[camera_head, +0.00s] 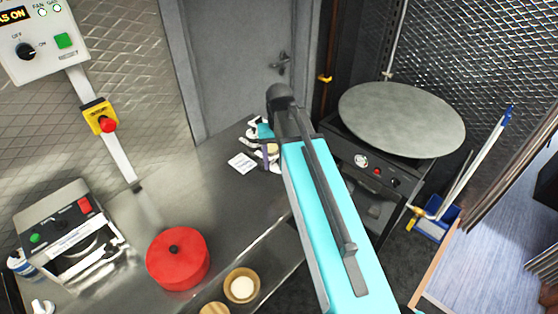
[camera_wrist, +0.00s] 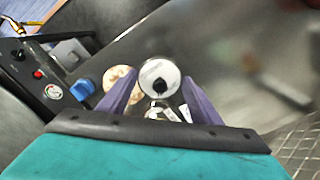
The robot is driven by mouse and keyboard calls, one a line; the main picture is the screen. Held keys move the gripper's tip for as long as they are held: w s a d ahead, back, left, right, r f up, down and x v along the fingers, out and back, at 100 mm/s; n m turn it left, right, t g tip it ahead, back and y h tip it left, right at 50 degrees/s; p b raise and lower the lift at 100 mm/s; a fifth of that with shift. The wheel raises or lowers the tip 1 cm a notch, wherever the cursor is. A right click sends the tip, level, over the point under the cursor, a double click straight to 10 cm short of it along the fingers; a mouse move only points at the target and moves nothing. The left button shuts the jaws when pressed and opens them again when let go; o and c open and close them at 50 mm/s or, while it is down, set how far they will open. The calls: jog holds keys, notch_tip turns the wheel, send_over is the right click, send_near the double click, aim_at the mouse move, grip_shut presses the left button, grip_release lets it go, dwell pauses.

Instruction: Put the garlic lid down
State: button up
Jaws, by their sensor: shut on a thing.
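A round, pale lid with a black knob, which I take for the garlic lid (camera_wrist: 160,69), is between the purple fingers of my gripper (camera_wrist: 160,88) in the wrist view. The fingers are at its two sides, shut on it. In the head view my gripper (camera_head: 267,156) is over the far end of the steel counter, mostly hidden by my arm, and the lid cannot be made out clearly there. I cannot tell how high the lid is above the counter.
A tan round thing (camera_wrist: 119,81) and a blue thing (camera_wrist: 82,89) are left of the lid. A white card (camera_head: 242,163) lies beside my gripper. A red lidded pot (camera_head: 178,264) and a tan bowl (camera_head: 242,287) stand nearer. The counter (camera_head: 195,205) between is clear.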

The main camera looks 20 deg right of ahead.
aim_at(271, 164)
jog(key=f+b, duration=0.1)
jog(key=a+f+n+b, duration=0.1)
jog(key=b, duration=0.1)
jog(key=shift+w, duration=0.4)
jog(key=f+n+b, duration=0.1)
jog(key=b, duration=0.1)
jog(key=w+a+f+n+b, duration=0.1)
jog(key=n+b, duration=0.1)
jog(key=shift+a+f+b, duration=0.15)
jog(key=shift+f+b, duration=0.05)
jog(key=shift+b, duration=0.2)
jog(key=f+n+b, duration=0.1)
jog(key=b, duration=0.1)
jog(key=w+a+f+n+b, duration=0.1)
jog(key=b, duration=0.1)
jog(key=shift+a+n, duration=0.2)
jog(key=shift+n, duration=0.2)
jog(key=shift+w+a+f+n+b, duration=0.1)
jog(key=shift+a+n+b, duration=0.2)
jog(key=shift+n+b, duration=0.3)
jog(key=shift+d, duration=0.1)
